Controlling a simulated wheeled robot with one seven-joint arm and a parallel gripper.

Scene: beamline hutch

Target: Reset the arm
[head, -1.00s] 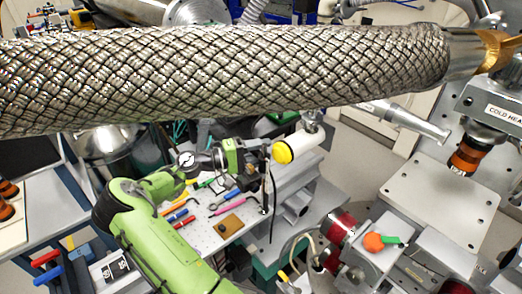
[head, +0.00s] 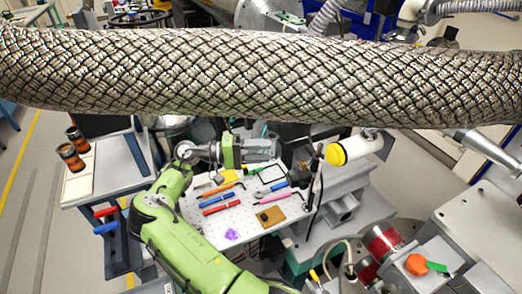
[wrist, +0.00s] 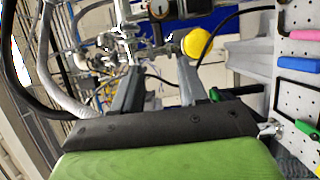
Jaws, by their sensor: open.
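My green arm reaches up from the bottom of the head view and bends right over the white perforated board (head: 215,230). My gripper (head: 272,149) is at its end, pointing right, left of the yellow round cap (head: 336,154) on a white cylinder. In the wrist view my gripper (wrist: 157,85) shows two grey fingers spread apart with nothing held between them. The yellow cap also shows there (wrist: 197,44), beyond the right finger.
A thick braided metal hose (head: 250,75) crosses the upper head view and hides what lies behind it. Several tools, a brown plate (head: 271,216) and a purple item (head: 232,234) lie on the board. An orange knob (head: 416,264) is at lower right. Floor shows at left.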

